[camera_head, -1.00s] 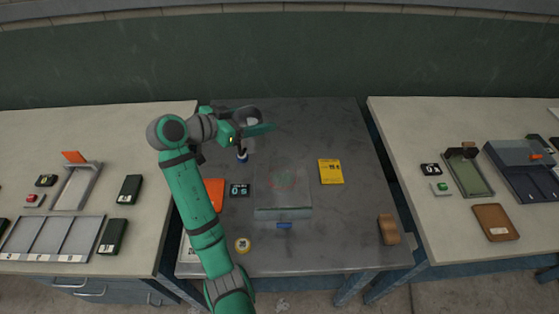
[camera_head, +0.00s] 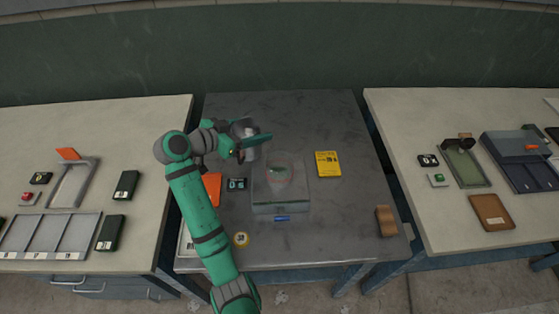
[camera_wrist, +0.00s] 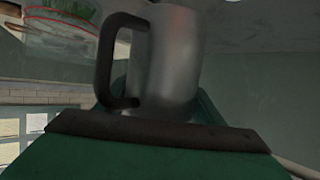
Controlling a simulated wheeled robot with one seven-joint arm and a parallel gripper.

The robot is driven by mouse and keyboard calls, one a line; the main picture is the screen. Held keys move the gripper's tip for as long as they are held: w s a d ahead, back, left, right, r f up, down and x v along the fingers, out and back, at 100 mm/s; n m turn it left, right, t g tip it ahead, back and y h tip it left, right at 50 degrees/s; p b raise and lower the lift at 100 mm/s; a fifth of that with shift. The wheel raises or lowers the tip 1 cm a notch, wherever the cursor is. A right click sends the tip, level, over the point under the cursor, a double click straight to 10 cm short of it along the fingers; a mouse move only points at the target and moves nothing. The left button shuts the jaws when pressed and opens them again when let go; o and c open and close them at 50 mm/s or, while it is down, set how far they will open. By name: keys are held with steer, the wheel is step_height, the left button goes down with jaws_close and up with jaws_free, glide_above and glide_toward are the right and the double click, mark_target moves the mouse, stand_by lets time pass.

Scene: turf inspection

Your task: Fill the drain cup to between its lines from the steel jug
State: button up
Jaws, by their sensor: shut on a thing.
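The steel jug (camera_head: 246,128) is held in my gripper (camera_head: 254,139) at the back left of the middle table. In the wrist view the jug (camera_wrist: 176,62) shows large, with a dark handle on its left, close above a green finger. The drain cup (camera_head: 279,174) is clear with red lines and stands on a pale box-like base, to the right of and nearer than my gripper. In the wrist view part of the clear cup with red lines (camera_wrist: 62,22) shows at the upper left. The liquid level in it is unclear.
A yellow card (camera_head: 328,164) lies right of the cup. A brown block (camera_head: 386,221) is at the front right. The table's back right is clear.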

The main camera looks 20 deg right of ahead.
steer(key=shift+s+r, duration=0.1)
steer(key=shift+s+d+r+m+t, duration=0.25)
steer(key=shift+s+m+t, duration=0.2)
steer(key=shift+m, duration=0.25)
steer(key=s+d+r+m+t+y, duration=0.1)
steer(key=s+d+r+m+t, duration=0.1)
steer(key=s+r+m, duration=0.2)
steer(key=shift+t+y, duration=0.35)
steer(key=shift+y, duration=0.05)
steer(key=shift+s+d+r+m+t, duration=0.2)
steer(key=shift+r+m+t, duration=0.1)
steer(key=shift+m, duration=0.1)
steer(key=shift+r+m+t, duration=0.3)
steer(key=shift+r+m, duration=0.05)
steer(key=shift+m, duration=0.25)
steer(key=shift+s+d+f+m+t+p, duration=0.15)
steer(key=shift+f+m+t+p, duration=0.15)
steer(key=shift+f+m+t, duration=0.25)
stand_by(1.8)
steer(key=shift+r+m, duration=0.2)
steer(key=shift+m, duration=0.05)
